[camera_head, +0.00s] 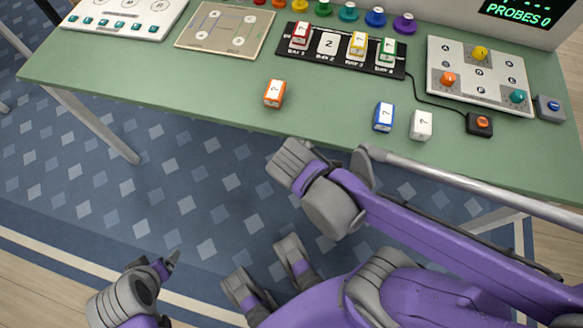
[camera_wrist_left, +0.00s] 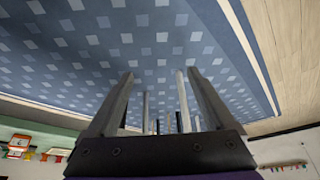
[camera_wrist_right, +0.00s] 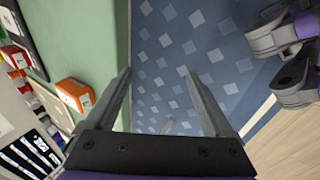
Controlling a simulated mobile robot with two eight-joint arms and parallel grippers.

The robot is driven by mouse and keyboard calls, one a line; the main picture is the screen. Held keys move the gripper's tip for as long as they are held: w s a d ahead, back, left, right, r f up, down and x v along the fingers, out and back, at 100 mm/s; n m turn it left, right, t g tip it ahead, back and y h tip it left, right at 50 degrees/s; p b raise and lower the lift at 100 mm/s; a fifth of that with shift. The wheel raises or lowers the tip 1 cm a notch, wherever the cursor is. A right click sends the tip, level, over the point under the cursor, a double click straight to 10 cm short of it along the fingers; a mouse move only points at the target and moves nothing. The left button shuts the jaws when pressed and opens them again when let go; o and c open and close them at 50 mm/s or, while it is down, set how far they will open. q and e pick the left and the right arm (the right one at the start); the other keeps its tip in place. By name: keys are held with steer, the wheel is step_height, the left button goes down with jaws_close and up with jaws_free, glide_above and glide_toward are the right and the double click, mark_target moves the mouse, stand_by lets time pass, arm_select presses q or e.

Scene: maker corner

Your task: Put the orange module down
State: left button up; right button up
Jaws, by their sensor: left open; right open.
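The orange module (camera_head: 274,93) is a small block with a white marked face. It rests on the green table (camera_head: 200,95), near the front edge and apart from both grippers. In the right wrist view the module (camera_wrist_right: 75,95) lies left of the fingers. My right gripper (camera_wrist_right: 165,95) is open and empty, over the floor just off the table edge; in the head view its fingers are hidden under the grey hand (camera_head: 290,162). My left gripper (camera_wrist_left: 155,100) is open and empty over the carpet; in the head view it is at the lower left (camera_head: 170,262).
A black bay strip (camera_head: 316,68) holds red, yellow and green modules; its second bay is empty. A blue module (camera_head: 384,117) and a white module (camera_head: 422,125) stand at the right, near a black button box (camera_head: 479,124). A beige board (camera_head: 225,30) lies left. Table left of the orange module is clear.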

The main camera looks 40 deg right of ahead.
steer(key=s+a+m+y, duration=0.1)
steer(key=m, duration=0.2)
steer(key=s+a+m+y, duration=0.1)
steer(key=m, duration=0.2)
steer(key=s+a+m+y, duration=0.1)
steer(key=m, duration=0.1)
steer(key=shift+s+a+m, duration=0.15)
steer(key=shift+s+m, duration=0.25)
steer(key=shift+c, duration=0.3)
